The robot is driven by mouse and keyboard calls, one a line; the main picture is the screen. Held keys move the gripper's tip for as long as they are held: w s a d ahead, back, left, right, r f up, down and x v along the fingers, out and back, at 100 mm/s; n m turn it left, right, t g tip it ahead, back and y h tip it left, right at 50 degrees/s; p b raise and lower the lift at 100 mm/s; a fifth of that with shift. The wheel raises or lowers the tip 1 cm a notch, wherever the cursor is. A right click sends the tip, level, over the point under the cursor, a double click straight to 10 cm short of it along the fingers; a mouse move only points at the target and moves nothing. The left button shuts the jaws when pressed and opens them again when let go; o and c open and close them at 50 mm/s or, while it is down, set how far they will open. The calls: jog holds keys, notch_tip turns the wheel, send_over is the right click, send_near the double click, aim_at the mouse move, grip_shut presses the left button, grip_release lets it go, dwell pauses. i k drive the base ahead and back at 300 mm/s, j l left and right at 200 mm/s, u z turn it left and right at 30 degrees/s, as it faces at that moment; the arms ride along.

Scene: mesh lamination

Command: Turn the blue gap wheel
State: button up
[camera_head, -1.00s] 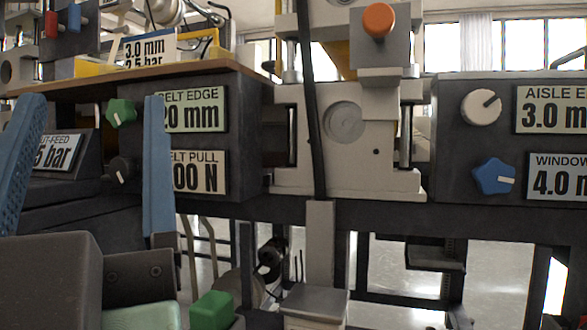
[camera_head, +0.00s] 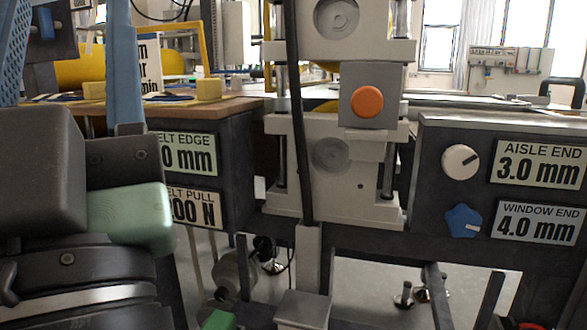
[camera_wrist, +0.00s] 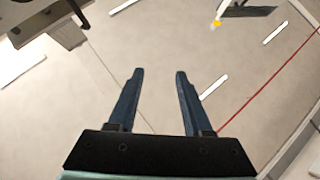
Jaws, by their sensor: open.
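The blue gap wheel (camera_head: 463,221) is a star-shaped knob with a white mark pointing right. It sits on the dark right-hand panel in the head view, left of the WINDOW END plate (camera_head: 540,222), which reads 4.0 mm. My gripper is at the far left of the head view, its blue fingers pointing up and cut off by the top edge. It is well apart from the wheel. In the wrist view my gripper (camera_wrist: 160,74) is open, with nothing between its two fingers. The wheel does not show in the wrist view.
A white knob (camera_head: 461,161) sits just above the wheel, beside the AISLE END plate (camera_head: 542,163) reading 3.0 mm. A pale machine block with an orange button (camera_head: 367,102) and a dark vertical bar (camera_head: 299,120) stand between my gripper and the right-hand panel.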

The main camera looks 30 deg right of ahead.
aim_at(461, 221)
jog(key=z, duration=1.75)
